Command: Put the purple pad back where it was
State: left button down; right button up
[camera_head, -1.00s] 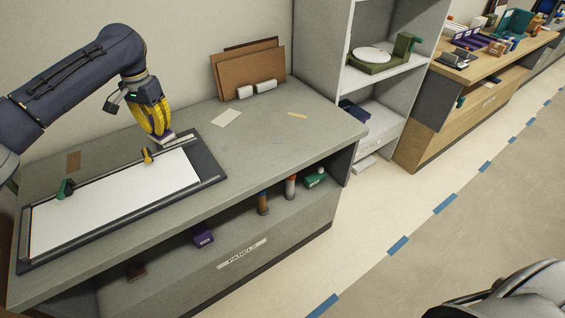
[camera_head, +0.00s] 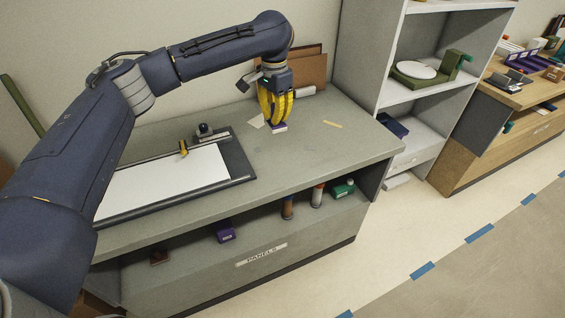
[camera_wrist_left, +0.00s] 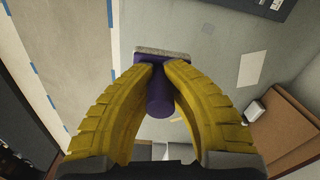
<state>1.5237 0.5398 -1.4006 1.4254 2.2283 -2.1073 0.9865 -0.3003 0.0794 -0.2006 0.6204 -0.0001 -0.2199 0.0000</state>
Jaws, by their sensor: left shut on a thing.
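My left gripper (camera_head: 277,121) is shut on the purple pad (camera_head: 279,128) over the back part of the grey bench top, right of the drawing board. In the left wrist view the pad (camera_wrist_left: 163,55) shows a grey layer along its far edge, and a round purple handle (camera_wrist_left: 160,103) lies between the yellow fingers. I cannot tell whether the pad touches the bench. The dark-framed board (camera_head: 239,160) holds a white sheet (camera_head: 165,183). A yellow clip (camera_head: 184,147) and a dark grey device (camera_head: 207,132) sit at its back edge. My right gripper is not in view.
A pale card (camera_head: 256,121) lies just left of the pad and a tan strip (camera_head: 332,124) lies to its right. Brown panels (camera_head: 308,70) stand behind. A purple box (camera_head: 223,231) is on the shelf below.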

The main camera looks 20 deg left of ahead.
pick_arm(q)
notch_tip(320, 180, down, 18)
jog(key=shift+r, duration=0.25)
dwell(0.4)
jog(key=shift+f, duration=0.1)
jog(key=c, duration=1.5)
grip_release()
